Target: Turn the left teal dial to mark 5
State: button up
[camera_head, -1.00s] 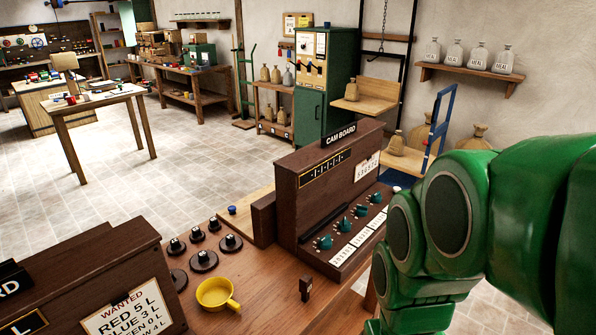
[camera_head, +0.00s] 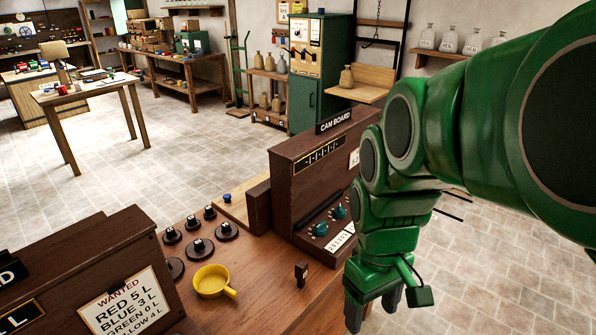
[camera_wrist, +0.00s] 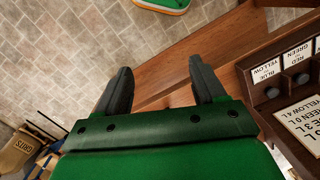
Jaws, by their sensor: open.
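The cam board (camera_head: 283,168) is a dark wooden console on the bench. The left teal dial (camera_head: 320,229) sits at the near-left end of its sloped panel. A second teal dial (camera_head: 339,212) is just up and right of it. The dials farther along are hidden behind my arm. Which mark the left dial points to is too small to read. My gripper (camera_head: 372,308) is open and empty, right of and nearer than the board. In the wrist view its two dark fingers (camera_wrist: 162,85) are spread apart with nothing between them, and no teal dial shows there.
Another wooden board (camera_head: 95,262) with a wanted card (camera_head: 125,302) is at left. Open tiled floor lies right of the bench.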

jog(key=w+a+f+n, duration=0.1)
jog(key=w+n, duration=1)
jog(key=w, duration=1)
jog(key=n+t, duration=0.2)
jog(key=n, duration=0.9)
send_over(321, 224)
notch_tip(321, 224, down, 8)
jog(key=shift+f, duration=4.05)
jog(key=c, duration=1.1)
